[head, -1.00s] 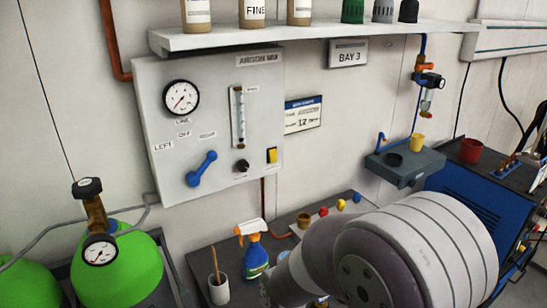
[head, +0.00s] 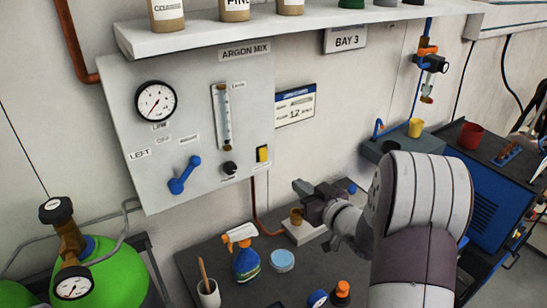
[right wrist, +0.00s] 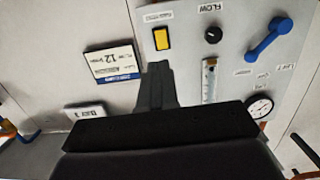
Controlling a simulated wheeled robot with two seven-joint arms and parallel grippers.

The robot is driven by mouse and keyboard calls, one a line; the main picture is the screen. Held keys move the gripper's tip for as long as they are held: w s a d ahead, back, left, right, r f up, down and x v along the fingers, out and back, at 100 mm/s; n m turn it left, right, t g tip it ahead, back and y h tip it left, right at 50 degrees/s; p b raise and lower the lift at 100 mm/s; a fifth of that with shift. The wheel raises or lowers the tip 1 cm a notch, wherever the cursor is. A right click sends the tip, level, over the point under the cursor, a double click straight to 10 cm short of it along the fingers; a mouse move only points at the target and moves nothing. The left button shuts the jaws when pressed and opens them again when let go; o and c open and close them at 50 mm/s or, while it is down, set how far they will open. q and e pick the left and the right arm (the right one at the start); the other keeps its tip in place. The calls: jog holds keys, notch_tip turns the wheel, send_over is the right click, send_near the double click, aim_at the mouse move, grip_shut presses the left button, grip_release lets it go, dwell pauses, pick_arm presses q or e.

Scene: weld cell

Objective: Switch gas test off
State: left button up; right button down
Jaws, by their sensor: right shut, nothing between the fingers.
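A grey panel headed ARGON MIX (head: 110,100) hangs on the wall. A yellow rocker switch (head: 262,154) sits at its lower right, beside a black knob (head: 230,168); the small print near the switch is unreadable. In the right wrist view the panel appears turned over, with the yellow switch (right wrist: 161,38) and the black knob (right wrist: 212,35), marked FLOW. My right gripper (head: 299,187) is shut and empty, to the right of and below the switch, apart from the panel. Its closed fingers (right wrist: 160,68) point toward the switch in the wrist view. My left gripper is out of view.
A blue lever (head: 185,174), gauge (head: 155,101) and flow tube (head: 222,116) share the panel. Below, a dark bench (head: 212,259) holds a spray bottle (head: 244,252) and several small items. A shelf (head: 290,27) overhangs the panel. Green cylinders (head: 115,275) stand left.

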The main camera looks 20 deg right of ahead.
jog(key=p, duration=0.4)
send_near(264, 159)
jog(key=w, duration=0.5)
jog(key=shift+w+a+f, duration=0.25)
jog(key=shift+w+a, duration=0.05)
jog(key=shift+w+f+p, duration=0.2)
jog(key=shift+w+p, duration=0.1)
jog(key=shift+w, duration=0.25)
